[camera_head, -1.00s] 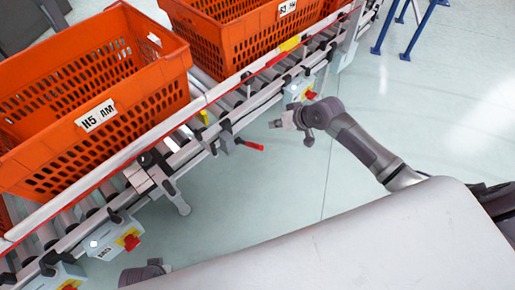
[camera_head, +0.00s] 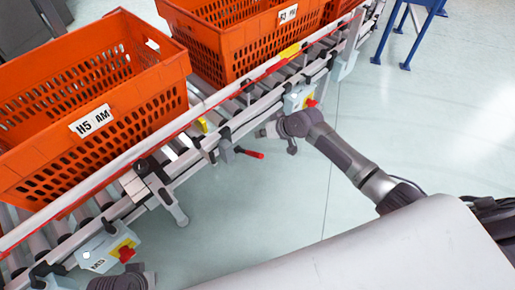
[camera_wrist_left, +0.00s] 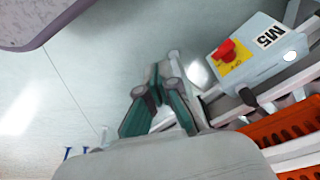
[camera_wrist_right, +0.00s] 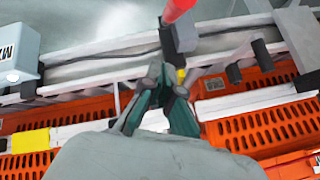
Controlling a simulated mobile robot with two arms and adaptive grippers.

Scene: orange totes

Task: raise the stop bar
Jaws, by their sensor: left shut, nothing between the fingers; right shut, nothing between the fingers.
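A lever with a red handle (camera_head: 250,154) sticks out from the near side of the roller conveyor. Its grey mount (camera_head: 226,150) is on the side rail, and a small yellow piece (camera_head: 202,125) shows behind it between the rollers. I cannot tell which part is the stop bar itself. My right gripper (camera_head: 262,132) is shut and empty, just above and right of the red handle in the head view. In the right wrist view the red handle (camera_wrist_right: 178,9) is beyond the shut fingers (camera_wrist_right: 168,76). My left gripper (camera_wrist_left: 165,70) is shut and empty near the conveyor's M5 box.
Orange totes (camera_head: 92,122) and (camera_head: 240,47) stand on the conveyor (camera_head: 150,160). Control boxes with red knobs (camera_head: 108,249) and (camera_head: 299,98) hang on its near side, one close to my right gripper.

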